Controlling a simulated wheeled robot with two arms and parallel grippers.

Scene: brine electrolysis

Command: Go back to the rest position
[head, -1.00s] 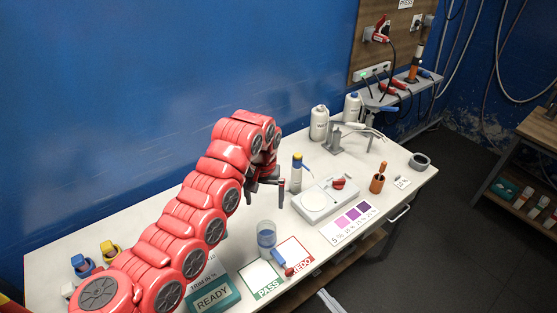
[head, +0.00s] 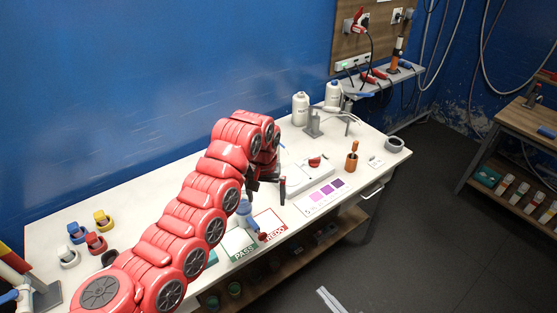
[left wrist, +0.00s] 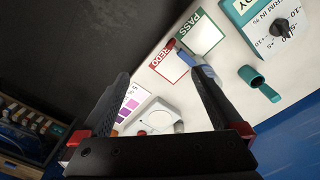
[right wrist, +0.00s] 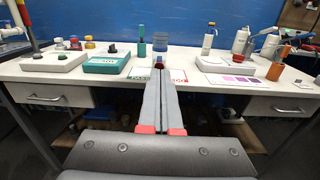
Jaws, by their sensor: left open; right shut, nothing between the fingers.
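My left gripper (head: 267,187) hangs from the red arm over the bench in the head view. In the left wrist view its two black fingers (left wrist: 161,78) stand apart with nothing held between them. The PASS card (head: 238,246) and REDO card (head: 270,224) lie below it, with a blue-and-red stick (left wrist: 189,56) by them.
The white bench (head: 130,200) runs along the blue wall. White bottles (head: 300,108), a white balance (head: 305,180) and an orange-handled tool (head: 352,158) stand on it. The dark floor (head: 400,240) in front is clear.

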